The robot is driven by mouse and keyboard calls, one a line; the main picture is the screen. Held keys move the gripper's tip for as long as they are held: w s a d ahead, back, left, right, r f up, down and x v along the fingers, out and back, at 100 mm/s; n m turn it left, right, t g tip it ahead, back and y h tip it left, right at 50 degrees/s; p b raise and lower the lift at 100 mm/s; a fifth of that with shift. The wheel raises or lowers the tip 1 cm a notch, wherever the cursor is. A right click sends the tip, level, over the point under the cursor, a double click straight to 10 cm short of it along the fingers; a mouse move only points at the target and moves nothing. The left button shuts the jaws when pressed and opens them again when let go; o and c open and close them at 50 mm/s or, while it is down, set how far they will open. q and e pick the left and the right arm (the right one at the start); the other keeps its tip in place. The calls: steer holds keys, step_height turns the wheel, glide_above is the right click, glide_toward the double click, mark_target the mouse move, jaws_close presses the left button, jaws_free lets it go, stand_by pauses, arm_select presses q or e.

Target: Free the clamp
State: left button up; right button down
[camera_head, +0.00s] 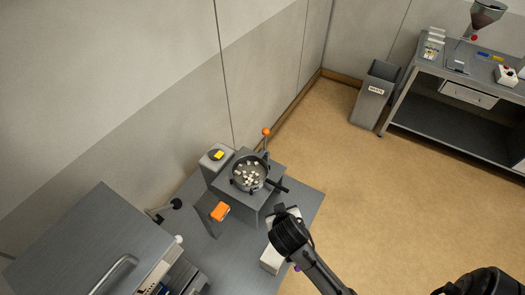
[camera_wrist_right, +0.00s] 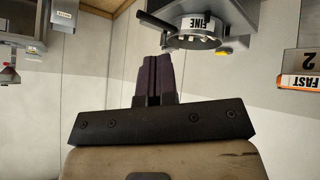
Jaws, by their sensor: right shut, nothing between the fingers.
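The round pan (camera_head: 249,172) holds several small white pieces and sits on a grey machine body. A lever with an orange ball (camera_head: 266,132) rises behind it, and a black handle (camera_head: 277,185) sticks out at its right. I cannot tell which part is the clamp. In the right wrist view, a round grey fitting (camera_wrist_right: 198,40) labelled FINE appears at the top. My right gripper (camera_wrist_right: 153,62) is shut and empty, its dark fingers pointing up in that view, with the fitting beyond them. My right arm's black wrist (camera_head: 288,228) is in front of the machine. My left gripper is not in view.
An orange-topped block (camera_head: 220,212) and a grey box with a yellow button (camera_head: 216,154) stand left of the pan. A grey cabinet (camera_head: 85,240) is at lower left. A waste bin (camera_head: 373,100) and a workbench (camera_head: 465,125) are at upper right. The floor between is clear.

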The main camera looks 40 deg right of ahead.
steer(key=w+d+f+m+t+h+b, duration=0.15)
steer(key=w+m+h+b, duration=0.3)
steer(key=w+b, duration=0.55)
arm_select(q)
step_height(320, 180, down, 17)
steer(key=b, duration=0.4)
arm_select(e)
steer(key=w+d+r+m+h, duration=0.1)
steer(key=w+r+m+h, duration=0.3)
steer(key=w, duration=0.6)
steer(key=shift+r, duration=0.6)
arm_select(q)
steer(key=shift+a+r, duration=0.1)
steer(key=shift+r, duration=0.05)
arm_select(e)
steer(key=p, duration=0.1)
glide_toward(265, 134)
steer(key=x, duration=0.5)
steer(key=shift+w+d+f, duration=0.1)
steer(key=shift+w+d, duration=0.1)
steer(key=shift+d, duration=0.05)
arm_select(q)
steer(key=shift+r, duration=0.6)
arm_select(e)
steer(key=shift+x, duration=1)
